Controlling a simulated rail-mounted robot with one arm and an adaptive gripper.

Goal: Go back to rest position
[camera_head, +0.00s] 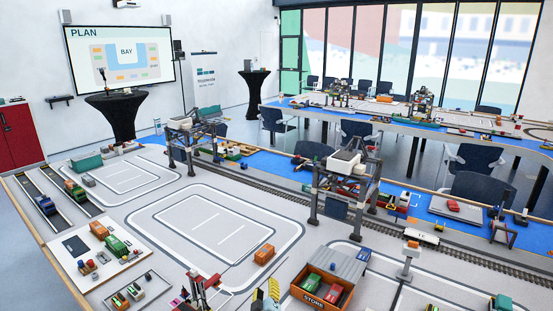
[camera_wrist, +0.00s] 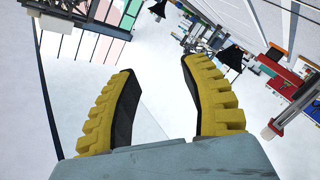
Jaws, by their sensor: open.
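My gripper (camera_wrist: 159,65) shows in the wrist view with its two yellow ridged fingers spread wide apart. Black pads line their inner sides. Nothing is between the fingers, only the pale wall or floor behind them. The wrist view is strongly tilted, with the window frames at upper left and furniture at upper right. In the head view, a yellow ridged piece (camera_head: 273,288) stands at the bottom edge; I cannot tell whether it is part of my gripper.
A grey gantry crane (camera_head: 345,172) stands over the rail track on the large table. An orange STORE bin (camera_head: 309,297) holds red and green blocks at the front. An orange block (camera_head: 264,254) lies on the marked grey surface. Model trucks and a parts tray (camera_head: 100,270) are at left.

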